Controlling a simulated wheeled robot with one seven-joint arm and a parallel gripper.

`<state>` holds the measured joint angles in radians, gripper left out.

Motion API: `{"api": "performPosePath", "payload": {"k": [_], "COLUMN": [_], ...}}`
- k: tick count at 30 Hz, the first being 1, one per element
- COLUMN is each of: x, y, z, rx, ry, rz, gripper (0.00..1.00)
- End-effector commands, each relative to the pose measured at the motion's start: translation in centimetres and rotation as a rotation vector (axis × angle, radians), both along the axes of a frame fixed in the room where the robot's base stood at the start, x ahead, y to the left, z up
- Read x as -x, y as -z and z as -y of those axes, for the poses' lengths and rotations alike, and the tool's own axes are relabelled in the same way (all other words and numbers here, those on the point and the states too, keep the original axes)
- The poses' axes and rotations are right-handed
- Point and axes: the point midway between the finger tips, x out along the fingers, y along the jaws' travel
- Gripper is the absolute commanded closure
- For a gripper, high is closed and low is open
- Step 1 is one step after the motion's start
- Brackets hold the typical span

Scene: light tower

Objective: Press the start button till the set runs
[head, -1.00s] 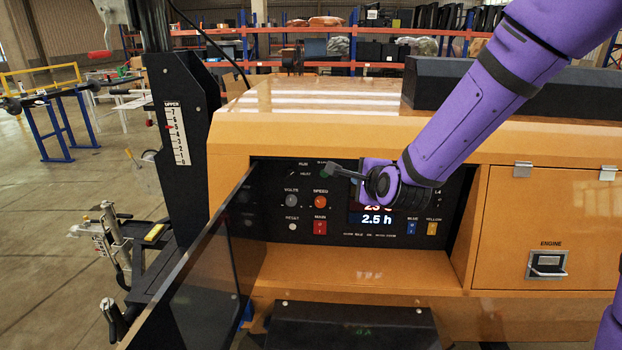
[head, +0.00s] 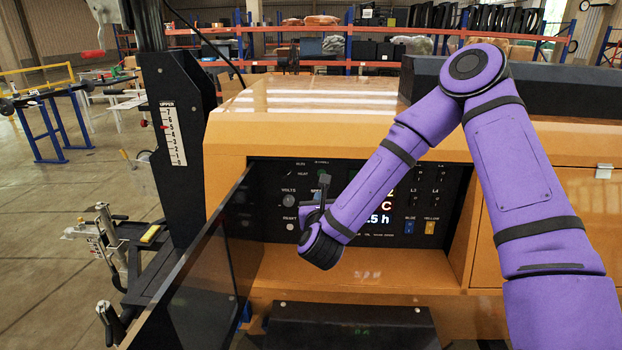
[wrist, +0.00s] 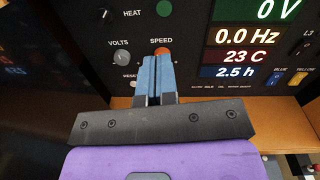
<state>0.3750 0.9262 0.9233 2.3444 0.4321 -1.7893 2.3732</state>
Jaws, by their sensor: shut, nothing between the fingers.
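A round green button (wrist: 164,7) sits on the black control panel (wrist: 200,30), above the orange SPEED knob (wrist: 162,51). Its label is too small to read, so I cannot tell for certain that it is the start button. My gripper (wrist: 154,60) is shut and empty. Its blue fingertips point up the panel and cover the lower edge of the SPEED knob in the wrist view; contact cannot be told. In the head view my gripper (head: 324,178) is partly hidden by my wrist. The display (wrist: 244,38) reads 0 V, 0.0 Hz, 23 C and 2.5 h.
A HEAT switch (wrist: 104,16), a VOLTS knob (wrist: 121,57) and a RESET button lie left of the fingers. Blue (head: 409,227) and yellow (head: 431,227) switches are at right. An open dark panel door (head: 205,265) stands at left. An orange ledge (head: 390,268) runs below the panel.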

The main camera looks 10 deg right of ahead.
Motion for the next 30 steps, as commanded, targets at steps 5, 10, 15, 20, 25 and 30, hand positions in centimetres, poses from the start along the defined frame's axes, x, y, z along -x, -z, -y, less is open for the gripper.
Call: {"api": "performPosePath", "payload": {"k": [5,10,15,20,25,30], "x": [0.3,0.4,0.4,0.0,-1.8,-4.7], "y": [0.6,0.6,0.6,0.6,0.6,0.6], "z": [0.5,0.6,0.6,0.7,1.3,2.4], "rx": [-0.081,-0.098,-0.096,-0.096,-0.095,-0.095], "ry": [0.054,0.066,0.065,0.065,0.068,0.068], "rz": [0.033,0.041,0.041,0.042,0.043,0.043], "gripper": [1.0,1.0,1.0,1.0,1.0,1.0]}}
